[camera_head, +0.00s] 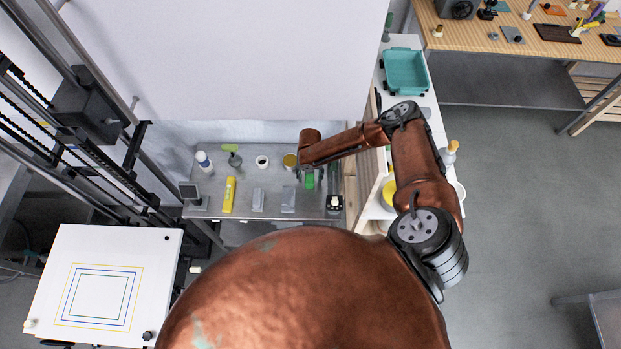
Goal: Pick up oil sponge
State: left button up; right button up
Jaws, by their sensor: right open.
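My right arm reaches across to a grey shelf (275,208), and my right gripper (308,174) is over its right half, pointing down. The gripper is small here and partly hidden by its own wrist; its jaws are open. A small green thing (310,182) lies right at the fingertips, partly covered by them. It may be the oil sponge, but I cannot tell for sure, nor whether the fingers touch it. My left gripper is not in view.
A wooden side panel (351,190) borders the shelf's right. A teal tray (405,72) lies farther back.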

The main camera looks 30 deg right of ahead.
jog(key=shift+f, duration=0.7)
jog(key=shift+c, duration=0.3)
jog(key=c, duration=1)
